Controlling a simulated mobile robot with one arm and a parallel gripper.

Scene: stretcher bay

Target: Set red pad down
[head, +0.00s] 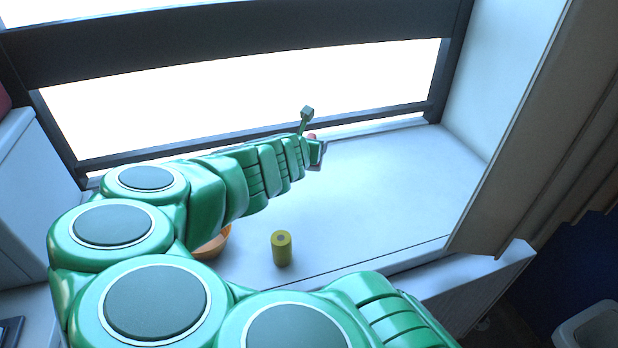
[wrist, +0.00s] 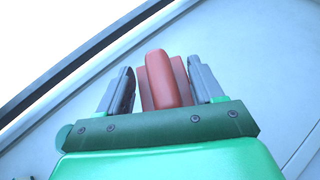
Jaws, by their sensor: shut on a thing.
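The red pad (wrist: 163,82) is between the two grey fingers of my gripper (wrist: 160,68) in the wrist view. It has a raised rounded bar along its middle, and small gaps show beside its visible upper part. In the head view only a small bit of the red pad (head: 311,136) shows at the end of my green arm, by my gripper (head: 319,152). My gripper is shut on the pad, over the far part of the white ledge (head: 390,190), near the window. I cannot tell whether the pad touches the ledge.
A yellow-green cylinder (head: 282,250) stands upright on the near part of the ledge. An orange bowl (head: 214,244) beside it is partly hidden by my arm. A dark window frame (head: 250,45) borders the back, and a beige curtain (head: 540,150) hangs at right. The ledge's right half is clear.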

